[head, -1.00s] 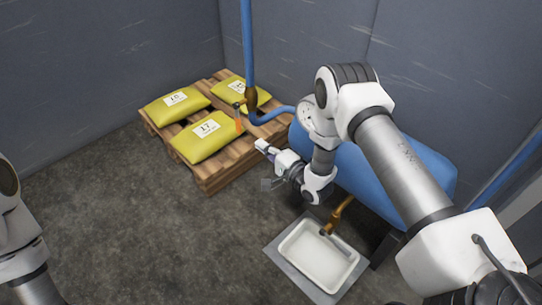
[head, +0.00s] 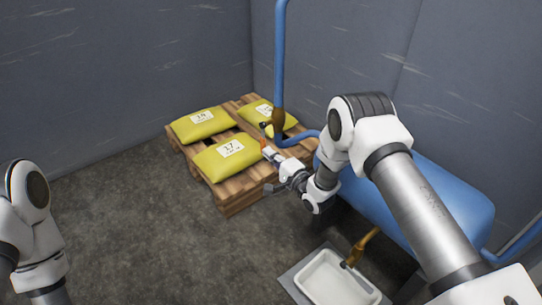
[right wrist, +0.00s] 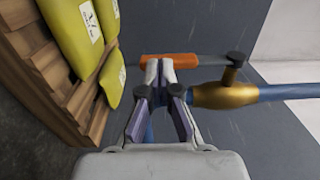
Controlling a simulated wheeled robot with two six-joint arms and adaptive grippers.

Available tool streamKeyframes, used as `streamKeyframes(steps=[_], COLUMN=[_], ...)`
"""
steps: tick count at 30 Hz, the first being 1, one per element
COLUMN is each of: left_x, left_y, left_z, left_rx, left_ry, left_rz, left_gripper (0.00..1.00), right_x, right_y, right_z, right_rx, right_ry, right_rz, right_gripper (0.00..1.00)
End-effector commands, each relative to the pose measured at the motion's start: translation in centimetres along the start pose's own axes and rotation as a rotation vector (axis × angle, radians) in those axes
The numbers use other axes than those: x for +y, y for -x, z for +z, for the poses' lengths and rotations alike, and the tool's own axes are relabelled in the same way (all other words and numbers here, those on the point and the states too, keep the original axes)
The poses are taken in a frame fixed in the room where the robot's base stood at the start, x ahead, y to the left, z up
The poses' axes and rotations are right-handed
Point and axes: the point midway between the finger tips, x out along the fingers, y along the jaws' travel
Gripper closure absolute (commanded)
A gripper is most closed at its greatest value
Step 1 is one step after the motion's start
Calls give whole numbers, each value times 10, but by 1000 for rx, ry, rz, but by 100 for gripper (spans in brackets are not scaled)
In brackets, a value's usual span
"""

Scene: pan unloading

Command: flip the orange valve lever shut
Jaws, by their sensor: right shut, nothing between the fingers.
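The orange valve lever (head: 264,144) hangs down beside the vertical blue pipe from a dark pivot on the brass valve body (head: 277,120). In the right wrist view the orange grip (right wrist: 180,60) lies across the top middle, its grey stem running right to the dark pivot above the brass body (right wrist: 225,95), roughly along the pipe. My right gripper (right wrist: 160,70) is shut and empty, its tips overlapping the grip's lower edge; I cannot tell whether they touch. In the head view the right gripper (head: 272,156) is just below the lever. My left gripper is out of view.
A wooden pallet (head: 237,190) with yellow sacks (head: 227,158) stands left of the lever. The blue pipe (head: 281,55) runs up the wall corner. A blue tank (head: 440,190) lies right, with a brass tap above a white tray (head: 335,285). Floor at left is clear.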

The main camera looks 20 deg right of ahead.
Motion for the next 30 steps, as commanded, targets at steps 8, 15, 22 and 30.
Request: streamKeyframes(steps=[8,15,22,30], left_x=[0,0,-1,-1], left_y=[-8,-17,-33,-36], left_z=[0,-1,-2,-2], left_rx=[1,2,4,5], left_ry=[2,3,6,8], left_rz=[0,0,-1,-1], left_gripper=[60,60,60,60], right_x=[3,7,12,7], right_y=[-4,-8,-18,-34], right_z=[0,0,0,0], right_rx=[0,0,0,-1], right_ry=[0,0,1,1], right_rz=[-44,-95,-221,-255], right_gripper=[100,100,100,100])
